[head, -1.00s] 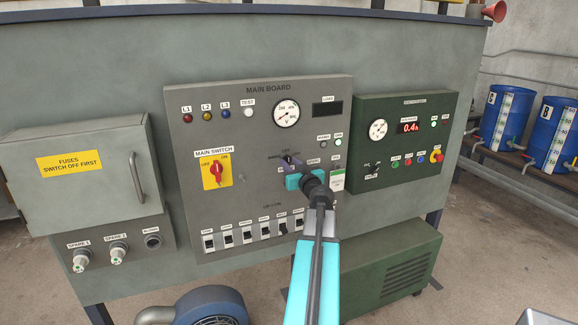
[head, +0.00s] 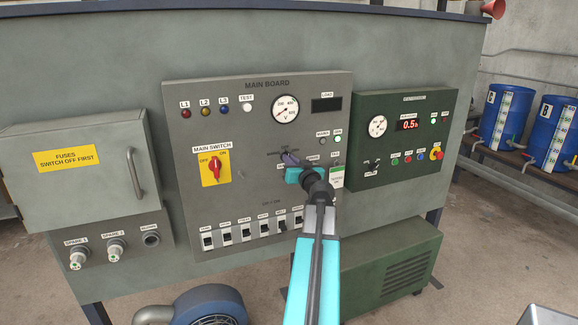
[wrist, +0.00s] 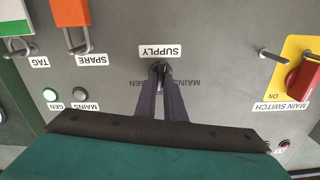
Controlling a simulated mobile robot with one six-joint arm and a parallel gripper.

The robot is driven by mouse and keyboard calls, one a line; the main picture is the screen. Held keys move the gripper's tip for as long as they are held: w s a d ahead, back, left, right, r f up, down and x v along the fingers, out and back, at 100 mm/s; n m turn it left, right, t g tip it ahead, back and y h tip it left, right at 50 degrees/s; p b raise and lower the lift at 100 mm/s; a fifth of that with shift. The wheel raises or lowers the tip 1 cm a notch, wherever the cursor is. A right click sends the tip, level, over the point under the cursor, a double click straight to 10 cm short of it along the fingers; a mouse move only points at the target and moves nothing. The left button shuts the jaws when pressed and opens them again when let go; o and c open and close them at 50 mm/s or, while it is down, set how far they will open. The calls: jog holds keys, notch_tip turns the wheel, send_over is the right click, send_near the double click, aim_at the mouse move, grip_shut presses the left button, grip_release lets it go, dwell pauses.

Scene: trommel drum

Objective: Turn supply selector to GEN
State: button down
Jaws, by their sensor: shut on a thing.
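The supply selector is on the main board (head: 330,92), below the round voltmeter. In the wrist view, which is upside down, its SUPPLY label (wrist: 160,51) is clear. My gripper (head: 287,157) reaches up to it from below right, and its two dark fingers (wrist: 160,75) are shut on the selector's small handle. The fingers hide most of the handle, so I cannot tell its position. MAINS and GEN lettering shows partly beside the fingers. The green GEN lamp (wrist: 50,94) looks lit; the MAINS lamp (wrist: 80,94) looks dark.
The red main switch (head: 215,169) on its yellow plate is left of the selector. A green-and-white tag (head: 337,177) and an orange padlock (wrist: 70,12) hang close by. A row of breakers (head: 252,231) lies below. A green generator panel (head: 403,140) stands to the right.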

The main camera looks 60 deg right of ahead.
jog(key=shift+d+m+b, duration=0.1)
jog(key=shift+m+b, duration=2.45)
jog(key=shift+m, duration=2.45)
jog(key=c, duration=1.8)
grip_release()
jog(key=shift+w, duration=0.15)
jog(key=shift+c, duration=0.2)
jog(key=shift+f, duration=0.1)
